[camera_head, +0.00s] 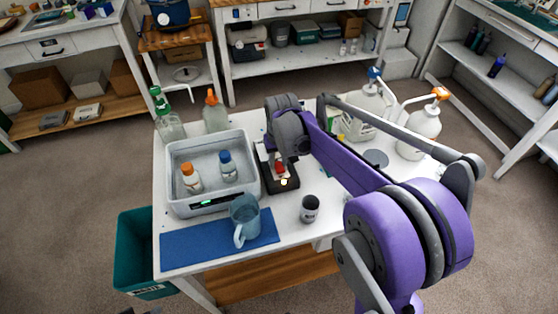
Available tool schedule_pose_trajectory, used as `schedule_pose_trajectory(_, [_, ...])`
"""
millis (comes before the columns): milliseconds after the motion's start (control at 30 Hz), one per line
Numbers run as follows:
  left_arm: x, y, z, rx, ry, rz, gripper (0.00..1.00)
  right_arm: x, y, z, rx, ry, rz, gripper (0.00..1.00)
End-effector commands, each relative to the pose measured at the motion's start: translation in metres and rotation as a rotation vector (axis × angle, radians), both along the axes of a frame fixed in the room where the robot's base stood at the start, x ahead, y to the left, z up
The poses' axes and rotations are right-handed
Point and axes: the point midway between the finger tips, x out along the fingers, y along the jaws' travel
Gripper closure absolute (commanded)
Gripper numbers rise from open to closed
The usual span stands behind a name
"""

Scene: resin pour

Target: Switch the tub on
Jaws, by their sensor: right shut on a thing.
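The tub (180,207) is a light grey open basin on the left part of the white table. A small green light glows on its front wall (208,202). In it stand an orange-capped bottle (191,178) and a blue-capped bottle (228,166). My right arm reaches in from the right over the table. Its gripper (281,165) points down just right of the tub, over a black tray (287,186), and is shut on a small red and white thing (281,175). The fingertips are mostly hidden by the wrist. My left gripper is not in view.
A blue mug (244,220) stands on a blue mat (195,248) in front of the tub; a dark cup (310,209) is to its right. Spray bottles (168,120) stand behind the tub. Pump jugs (421,128) stand at the right. A teal bin (140,255) is on the floor.

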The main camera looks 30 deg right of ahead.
Motion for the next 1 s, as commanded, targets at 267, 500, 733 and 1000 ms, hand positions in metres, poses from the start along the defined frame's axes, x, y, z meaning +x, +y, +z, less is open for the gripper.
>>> schedule_pose_trajectory(267, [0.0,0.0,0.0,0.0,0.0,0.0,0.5,0.001,0.0,0.0,0.007,0.03,0.0,1.0])
schedule_pose_trajectory(500, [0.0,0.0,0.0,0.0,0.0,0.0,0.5,0.001,0.0,0.0,0.007,0.029,0.0,0.44])
schedule_pose_trajectory(733, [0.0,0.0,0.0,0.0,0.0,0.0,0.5,0.001,0.0,0.0,0.007,0.028,0.0,0.38])
schedule_pose_trajectory(1000, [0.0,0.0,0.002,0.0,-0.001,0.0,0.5,-0.001,0.0,0.017,0.007,0.028,0.0,0.38])
